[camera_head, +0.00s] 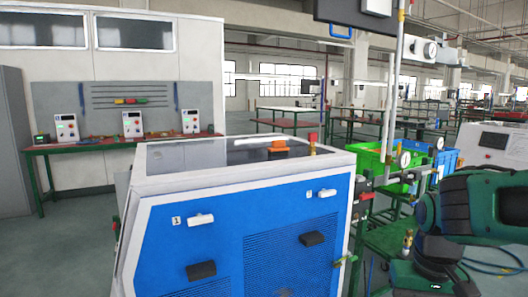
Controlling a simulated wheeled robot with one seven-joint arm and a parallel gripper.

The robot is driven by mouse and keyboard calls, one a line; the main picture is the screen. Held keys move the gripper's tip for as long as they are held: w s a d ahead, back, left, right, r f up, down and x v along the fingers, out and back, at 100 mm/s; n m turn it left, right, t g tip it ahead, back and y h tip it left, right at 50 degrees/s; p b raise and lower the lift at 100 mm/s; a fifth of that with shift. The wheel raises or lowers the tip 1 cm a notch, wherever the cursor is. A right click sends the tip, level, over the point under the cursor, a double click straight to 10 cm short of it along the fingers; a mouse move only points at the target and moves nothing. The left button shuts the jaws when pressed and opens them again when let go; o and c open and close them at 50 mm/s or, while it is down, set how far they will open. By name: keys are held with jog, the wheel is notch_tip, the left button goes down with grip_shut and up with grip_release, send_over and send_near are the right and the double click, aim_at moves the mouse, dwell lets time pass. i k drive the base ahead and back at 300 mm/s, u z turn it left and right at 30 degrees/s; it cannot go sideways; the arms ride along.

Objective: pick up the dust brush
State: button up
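A small orange object with a dark part (279,147) lies on the dark top panel of the blue and white generator cabinet, toward its back right. It may be the dust brush, but it is too small to tell for sure. No other thing that looks like a brush stands out. Green and black links of my arm show at the lower right, to the right of the cabinet. My gripper is not in view, so its opening and anything in it are hidden.
The generator cabinet (245,235) fills the lower middle. A red and brass fitting (312,143) stands up at its back right edge. Pipes with gauges and a green bin (400,165) stand close on its right. A workbench (95,143) is at the back left, with open floor before it.

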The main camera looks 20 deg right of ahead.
aim_at(278, 147)
jog(key=z, duration=0.05)
jog(key=i, duration=1.15)
